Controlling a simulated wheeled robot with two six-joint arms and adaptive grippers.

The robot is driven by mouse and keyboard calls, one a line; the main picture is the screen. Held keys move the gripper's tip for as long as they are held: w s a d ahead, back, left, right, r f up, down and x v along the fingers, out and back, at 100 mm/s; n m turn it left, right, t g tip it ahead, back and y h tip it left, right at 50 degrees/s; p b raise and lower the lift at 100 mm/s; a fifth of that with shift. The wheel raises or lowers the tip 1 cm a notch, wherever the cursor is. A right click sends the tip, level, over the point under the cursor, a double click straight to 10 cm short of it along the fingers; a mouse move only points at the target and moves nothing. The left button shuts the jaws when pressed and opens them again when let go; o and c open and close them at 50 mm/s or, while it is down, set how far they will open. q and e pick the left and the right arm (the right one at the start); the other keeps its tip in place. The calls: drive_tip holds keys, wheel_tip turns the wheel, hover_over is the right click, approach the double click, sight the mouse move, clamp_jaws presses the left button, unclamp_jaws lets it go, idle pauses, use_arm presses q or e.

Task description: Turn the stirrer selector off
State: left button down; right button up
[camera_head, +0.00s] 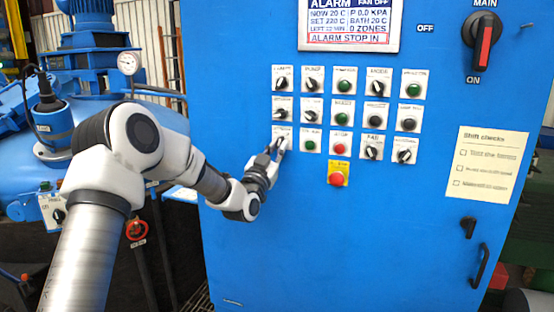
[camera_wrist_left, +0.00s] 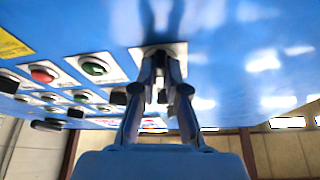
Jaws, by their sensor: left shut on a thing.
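A blue control cabinet (camera_head: 240,90) carries rows of switches and buttons on small white plates. My left gripper (camera_head: 275,146) is at the selector (camera_head: 282,141) at the left end of the third row, with its jaws shut on it. In the left wrist view my left gripper (camera_wrist_left: 161,80) closes around a knob on a white plate (camera_wrist_left: 180,50). The fingers hide most of that knob, so its pointer direction cannot be told. The labels are too small to read surely. My right gripper is not in view.
A red emergency button (camera_head: 338,179) on a yellow plate sits below the rows. The red-handled main switch (camera_head: 483,46) is at the upper right, above a paper note (camera_head: 487,164). An alarm display (camera_head: 349,22) is at the top. Blue tank machinery (camera_head: 90,70) stands left.

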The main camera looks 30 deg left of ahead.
use_arm(q)
drive_tip(key=shift+d+n+g+y+b, duration=0.1)
drive_tip(key=shift+n+g+y+b, duration=0.3)
drive_tip(key=shift+n+y+b, duration=1.15)
drive_tip(key=shift+d+n+g+y+b, duration=0.1)
drive_tip(key=shift+n+g+y+b, duration=0.4)
drive_tip(key=shift+n, duration=2)
drive_tip(key=shift+d+n+g+y+b, duration=0.1)
drive_tip(key=shift+n+g+y+b, duration=0.2)
drive_tip(key=shift+n+y+b, duration=0.9)
drive_tip(key=shift+n+h, duration=0.25)
drive_tip(key=shift+n, duration=0.8)
drive_tip(key=c, duration=1.2)
unclamp_jaws()
